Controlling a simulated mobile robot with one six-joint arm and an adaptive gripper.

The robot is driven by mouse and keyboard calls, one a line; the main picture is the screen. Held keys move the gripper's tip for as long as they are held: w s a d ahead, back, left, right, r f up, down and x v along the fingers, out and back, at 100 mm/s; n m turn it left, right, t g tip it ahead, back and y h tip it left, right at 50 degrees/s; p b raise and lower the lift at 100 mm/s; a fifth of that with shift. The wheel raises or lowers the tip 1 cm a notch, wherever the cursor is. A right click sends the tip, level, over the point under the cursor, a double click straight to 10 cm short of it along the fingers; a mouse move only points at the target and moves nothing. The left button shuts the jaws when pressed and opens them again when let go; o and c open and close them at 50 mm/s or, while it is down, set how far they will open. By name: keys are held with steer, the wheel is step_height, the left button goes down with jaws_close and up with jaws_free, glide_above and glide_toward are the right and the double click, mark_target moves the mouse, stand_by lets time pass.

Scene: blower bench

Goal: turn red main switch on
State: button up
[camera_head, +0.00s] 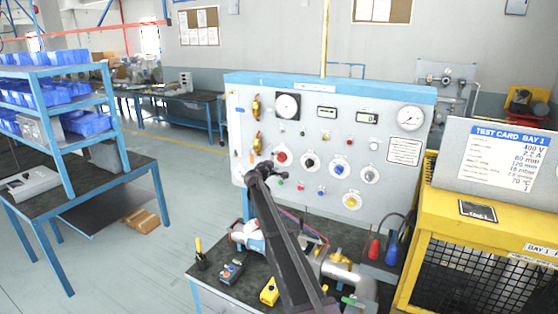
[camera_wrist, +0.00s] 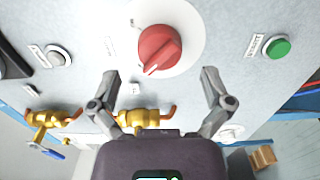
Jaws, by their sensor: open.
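The red main switch (camera_wrist: 159,48) is a round red knob on a white disc, seen large at the top middle of the wrist view. Its raised grip bar lies at a slant, with a pale mark near its lower end. In the head view the red knob (camera_head: 281,157) sits on the left part of the grey panel (camera_head: 385,195). My gripper (camera_wrist: 162,80) is open, one finger to each side below the knob, and appears apart from it.
A green button (camera_wrist: 277,47) is right of the knob, and a grey button (camera_wrist: 58,57) left, in the wrist view. Brass valves (camera_wrist: 140,116) show behind my gripper. A cluttered bench (camera_head: 215,262) lies below the panel. A yellow cage (camera_head: 430,205) stands right.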

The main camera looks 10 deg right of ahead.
mark_target(279, 159)
steer(key=shift+x, duration=1.55)
steer(key=c, duration=1.2)
steer(key=shift+a, duration=0.15)
